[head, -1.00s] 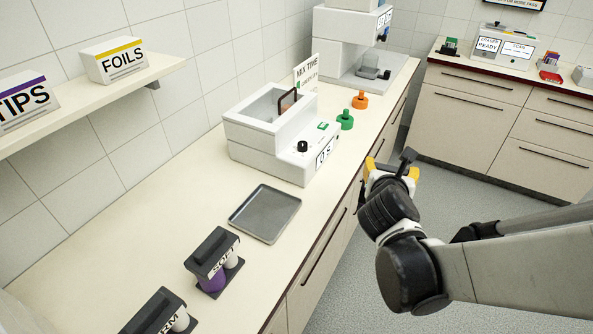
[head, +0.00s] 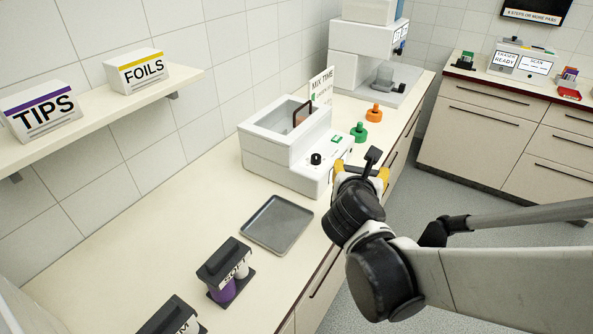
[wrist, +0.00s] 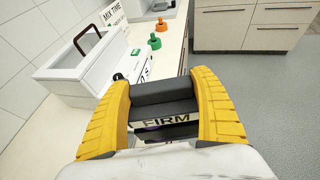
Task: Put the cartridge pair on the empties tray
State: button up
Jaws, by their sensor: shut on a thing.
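My gripper (head: 361,172) is shut on a dark cartridge pair (head: 373,157) and holds it up near the counter's front edge, by the mixing machine. In the wrist view the held cartridge pair (wrist: 165,93) sits between the yellow fingers of my gripper (wrist: 163,100) and its label reads FIRM. A shallow grey metal tray (head: 277,224), bare and with no label in view, lies on the counter, left of and below my gripper in the head view. I take it as the empties tray.
A cartridge pair marked SOFT (head: 226,270) stands in front of the tray, with another dark pair (head: 174,318) cut off by the lower edge. The white mixing machine (head: 285,150) stands behind the tray. Green (head: 359,132) and orange (head: 374,113) knobbed pieces stand beyond.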

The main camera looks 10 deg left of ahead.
jog(key=s+a+r+n+y, duration=0.1)
jog(key=s+a+r, duration=0.1)
jog(key=a, duration=0.7)
jog(key=w+a+f+b, duration=0.1)
jog(key=a+f+b, duration=0.4)
jog(key=a+f, duration=0.5)
jog(key=shift+w+a+f+b, duration=0.15)
jog(key=shift+a+f+b, duration=0.15)
jog(key=shift+a, duration=0.25)
jog(key=shift+f, duration=0.1)
jog(key=o, duration=1.4)
jog(key=shift+o, duration=0.2)
